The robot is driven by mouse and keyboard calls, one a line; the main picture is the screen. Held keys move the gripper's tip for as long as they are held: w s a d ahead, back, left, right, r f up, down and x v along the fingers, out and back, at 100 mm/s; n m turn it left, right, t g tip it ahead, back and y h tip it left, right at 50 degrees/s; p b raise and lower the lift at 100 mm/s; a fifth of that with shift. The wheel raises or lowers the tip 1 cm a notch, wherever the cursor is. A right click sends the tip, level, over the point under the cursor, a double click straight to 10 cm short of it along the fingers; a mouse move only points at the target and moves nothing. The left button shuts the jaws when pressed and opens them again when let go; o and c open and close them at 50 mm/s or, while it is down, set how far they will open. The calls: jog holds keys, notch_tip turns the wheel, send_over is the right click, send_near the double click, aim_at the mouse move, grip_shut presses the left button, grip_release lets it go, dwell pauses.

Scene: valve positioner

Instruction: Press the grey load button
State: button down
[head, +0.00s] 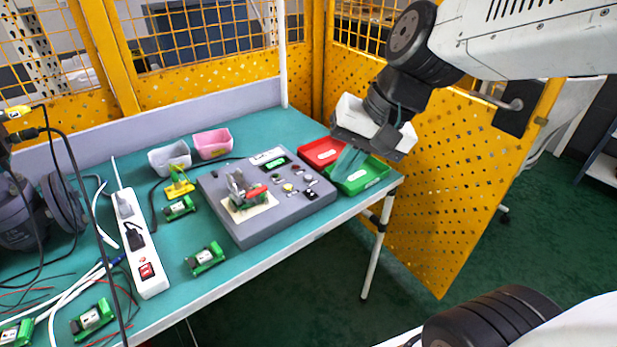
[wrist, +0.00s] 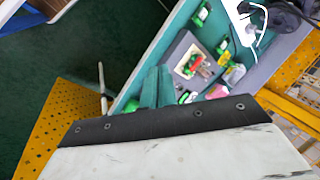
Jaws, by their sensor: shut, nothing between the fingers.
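A grey control box (head: 240,219) lies on the teal table. Its right half carries a small display (head: 272,163) and a cluster of small round buttons, among them a yellowish one (head: 288,187) and a pale grey one (head: 307,179). Labels are too small to read, so I cannot tell for certain which is the load button. My gripper (head: 347,165) is shut and empty, above the red and green trays, right of the box and apart from it. In the wrist view the teal fingers (wrist: 157,88) lie together beside the box (wrist: 174,49); the buttons are too small to make out there.
A valve with a red part (head: 247,192) stands on the box's left half. A red tray (head: 310,151) and a green tray (head: 372,182) sit at the table's right end. Pink and grey bins, green modules and a power strip (head: 149,278) lie left. Yellow fencing stands behind.

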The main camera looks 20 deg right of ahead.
jog(key=w+a+f+m+t+y, duration=0.15)
jog(key=w+m, duration=0.35)
jog(key=w, duration=0.5)
jog(key=m+t+h, duration=0.1)
jog(key=m+t, duration=0.3)
jog(key=m, duration=0.8)
send_over(308, 178)
notch_tip(308, 178, down, 10)
jog(key=shift+s+d+r, duration=0.15)
jog(key=shift+s+d, duration=0.05)
jog(key=shift+d, duration=0.25)
jog(key=shift+f, duration=4.4)
jog(key=shift+f, duration=0.15)
jog(key=shift+f, duration=0.25)
